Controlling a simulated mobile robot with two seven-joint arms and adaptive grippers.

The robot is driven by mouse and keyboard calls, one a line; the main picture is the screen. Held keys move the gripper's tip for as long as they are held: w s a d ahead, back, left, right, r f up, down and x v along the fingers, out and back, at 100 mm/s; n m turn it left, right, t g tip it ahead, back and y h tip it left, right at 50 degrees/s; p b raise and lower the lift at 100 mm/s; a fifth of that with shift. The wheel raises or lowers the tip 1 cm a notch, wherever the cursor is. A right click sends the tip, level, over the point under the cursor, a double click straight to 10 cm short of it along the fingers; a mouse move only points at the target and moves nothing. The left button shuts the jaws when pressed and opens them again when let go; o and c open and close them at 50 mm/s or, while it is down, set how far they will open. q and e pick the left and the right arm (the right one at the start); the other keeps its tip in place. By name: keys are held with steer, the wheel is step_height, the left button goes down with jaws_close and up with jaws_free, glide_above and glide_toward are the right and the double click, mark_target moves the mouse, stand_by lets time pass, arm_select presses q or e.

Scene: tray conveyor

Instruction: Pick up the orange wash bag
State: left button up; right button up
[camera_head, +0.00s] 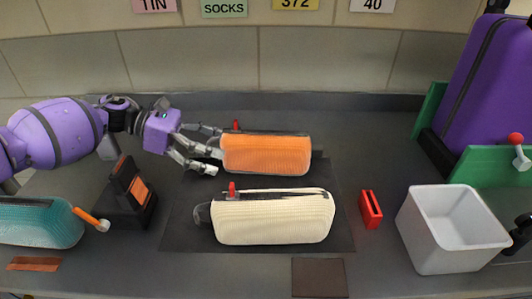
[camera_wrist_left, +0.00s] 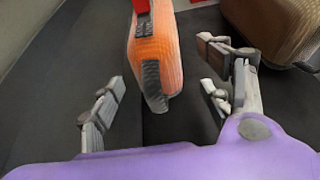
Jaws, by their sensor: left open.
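The orange wash bag (camera_head: 266,155) lies on the dark mat (camera_head: 180,236), behind a cream wash bag (camera_head: 272,218). It has a dark zip along its top and a red tab at its left end. My left gripper (camera_head: 212,152) is open at the bag's left end. In the left wrist view the orange bag (camera_wrist_left: 155,60) points its near end toward the gap between the open fingers of my left gripper (camera_wrist_left: 165,105). The bag's end shows just ahead of the fingers, with no clear contact. My right gripper is not in view.
A white bin (camera_head: 450,228) and a small red block (camera_head: 370,209) stand to the right. A teal bag (camera_head: 40,222) and a black stand (camera_head: 130,200) are at the left. A purple suitcase (camera_head: 490,85) stands at the far right. The back wall is close behind the orange bag.

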mark_target(239, 129)
arm_select(q)
steer(key=x, duration=0.3)
steer(key=r+x, duration=0.1)
steer(key=x, duration=0.1)
steer(key=shift+d+f, duration=0.1)
steer(key=shift+d, duration=0.45)
steer(key=shift+d+f, duration=0.25)
steer(key=shift+d, duration=0.05)
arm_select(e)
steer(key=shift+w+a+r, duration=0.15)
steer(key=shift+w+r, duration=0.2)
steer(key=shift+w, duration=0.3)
arm_select(q)
steer(key=shift+w+r, duration=0.1)
steer(key=c, duration=1.6)
step_height(239, 129, up, 10)
steer(key=shift+r+p, duration=0.1)
steer(key=shift+p, duration=0.5)
steer(key=shift+c, duration=0.2)
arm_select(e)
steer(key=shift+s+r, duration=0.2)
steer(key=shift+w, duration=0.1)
